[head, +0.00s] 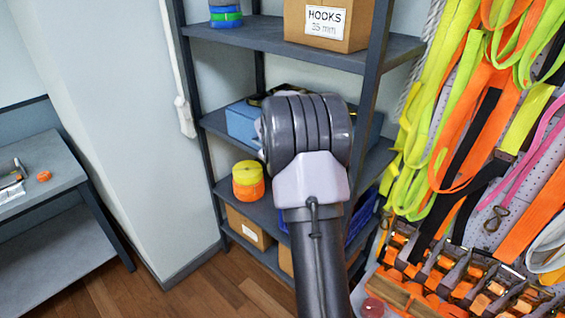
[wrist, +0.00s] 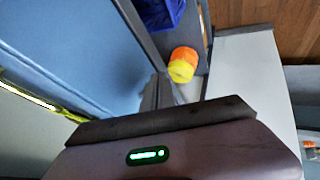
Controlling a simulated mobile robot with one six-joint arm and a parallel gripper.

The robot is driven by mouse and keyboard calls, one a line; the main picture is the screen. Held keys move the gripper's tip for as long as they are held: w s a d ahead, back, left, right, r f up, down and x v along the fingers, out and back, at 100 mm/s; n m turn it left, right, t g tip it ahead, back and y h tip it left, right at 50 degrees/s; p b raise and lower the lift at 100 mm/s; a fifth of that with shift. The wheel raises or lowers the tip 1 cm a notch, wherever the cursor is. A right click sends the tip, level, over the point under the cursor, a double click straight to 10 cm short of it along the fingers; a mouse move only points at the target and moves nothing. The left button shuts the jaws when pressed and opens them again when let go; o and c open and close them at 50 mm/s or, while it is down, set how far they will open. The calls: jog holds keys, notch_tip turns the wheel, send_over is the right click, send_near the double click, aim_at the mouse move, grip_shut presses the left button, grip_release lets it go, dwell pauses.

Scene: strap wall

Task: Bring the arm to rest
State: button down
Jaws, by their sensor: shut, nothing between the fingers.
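My arm rises from the bottom middle of the head view, in front of the grey shelf unit (head: 283,38). Its rounded dark joint hides part of the middle shelves, and no fingers show in that view. In the wrist view my gripper (wrist: 162,121) spans the lower part as a dark edge on a purple-grey body with a lit green light. It is shut, with nothing held. It appears apart from the shelf things and the straps.
Orange and yellow straps (head: 470,100) hang on a pegboard at right, above a row of orange buckles (head: 465,275). Yellow and orange rolls (head: 248,181) sit on a shelf, beneath a blue box (head: 242,123). A grey bench (head: 38,180) stands left. Some wooden floor is clear.

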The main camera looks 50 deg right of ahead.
jog(key=a+f+p+v, duration=0.1)
jog(key=p+v, duration=0.1)
jog(key=v, duration=0.9)
jog(key=s+a+r+m+y+b, duration=0.15)
jog(key=a+b, duration=0.25)
jog(key=a, duration=0.7)
jog(key=s+a+t+y+b, duration=0.15)
jog(key=s+a, duration=0.25)
jog(key=a, duration=0.4)
jog(key=s+a+y+b, duration=0.15)
jog(key=s+a, duration=0.25)
jog(key=a, duration=0.4)
jog(key=s+a+f+m+y+b, duration=0.1)
jog(key=s+a+f+b, duration=0.1)
jog(key=s+a, duration=0.5)
jog(key=s+a+f+m+y+b, duration=0.1)
jog(key=s+a+f+y+b, duration=0.1)
jog(key=s+a+f, duration=0.2)
jog(key=s+a, duration=0.3)
jog(key=shift+s+a+f, duration=0.2)
jog(key=shift+s+f, duration=0.05)
jog(key=shift+f, duration=0.05)
jog(key=shift+g, duration=0.25)
